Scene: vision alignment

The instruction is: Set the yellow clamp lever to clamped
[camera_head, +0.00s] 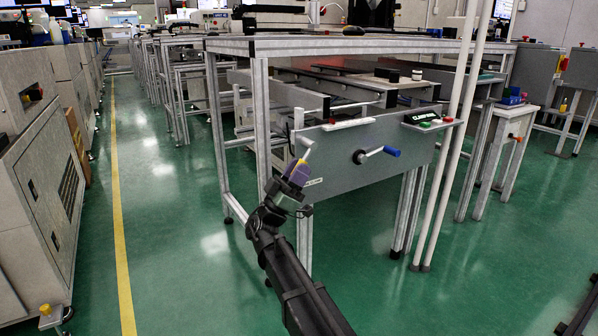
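The clamp lever's yellow handle (301,163) shows as a small patch at the left end of the grey machine panel. A short pale shaft (307,147) runs from the panel down toward it. My gripper (297,172), with purple and grey parts at its end, reaches up from below and overlaps the handle. It hides most of the handle. The view is too small to tell whether the fingers are closed on it or only around it. A dark display (421,116) on the panel's right bears pale lettering that seems to begin "CLAM".
A second lever with a blue handle (391,152) sticks out from the middle of the grey panel (345,172). Red and green buttons (432,123) sit below the display. A metal frame post (262,120) stands left of my gripper. The green floor to the left is clear.

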